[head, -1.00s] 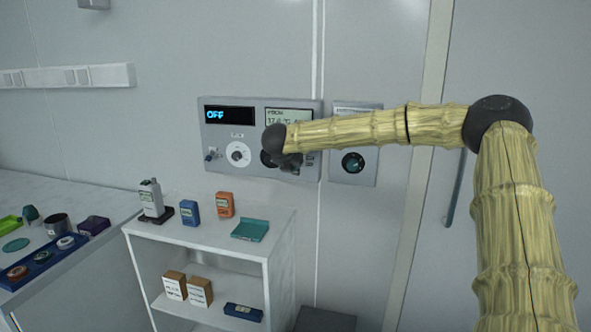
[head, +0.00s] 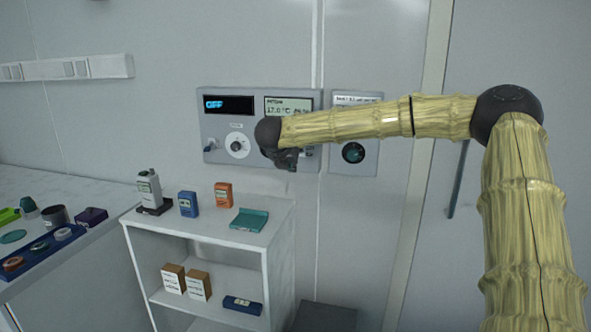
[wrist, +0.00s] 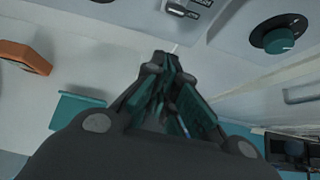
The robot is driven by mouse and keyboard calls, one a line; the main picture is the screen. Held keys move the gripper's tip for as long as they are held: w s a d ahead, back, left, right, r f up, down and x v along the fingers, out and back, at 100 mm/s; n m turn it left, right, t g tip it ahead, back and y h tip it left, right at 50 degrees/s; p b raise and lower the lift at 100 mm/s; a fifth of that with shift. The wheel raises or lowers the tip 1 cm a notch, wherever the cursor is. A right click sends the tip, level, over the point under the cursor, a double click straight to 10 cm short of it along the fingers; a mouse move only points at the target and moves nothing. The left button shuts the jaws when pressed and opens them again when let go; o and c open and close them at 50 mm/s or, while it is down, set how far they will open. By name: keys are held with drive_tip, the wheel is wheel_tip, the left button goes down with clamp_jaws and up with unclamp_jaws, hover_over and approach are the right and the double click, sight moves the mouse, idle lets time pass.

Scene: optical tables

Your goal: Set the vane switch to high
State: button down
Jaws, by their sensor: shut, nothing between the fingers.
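The wall control panel (head: 222,162) is grey, with a dark display reading OFF and a pale screen beside it. A small dark switch (wrist: 182,10) with partly cut-off lettering beside it is on the panel face at the top of the wrist view. I take it for the vane switch, but its setting is too small to read. My gripper (head: 287,162) is in front of the panel's lower right part and hides some of it. In the wrist view my gripper (wrist: 165,62) is shut and empty, below the switch in the picture and apart from it.
A white dial (head: 237,145) and a toggle (head: 211,146) are on the panel's left. A smaller panel with a teal-capped knob (head: 353,153) is at right. Below stands a white shelf (head: 215,228) with an orange device (head: 223,195) and a teal tray (head: 249,220).

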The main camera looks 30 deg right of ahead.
drive_tip(key=r+v, duration=0.1)
drive_tip(key=v, duration=0.5)
drive_tip(key=shift+r+b, duration=0.25)
drive_tip(key=shift+b, duration=0.15)
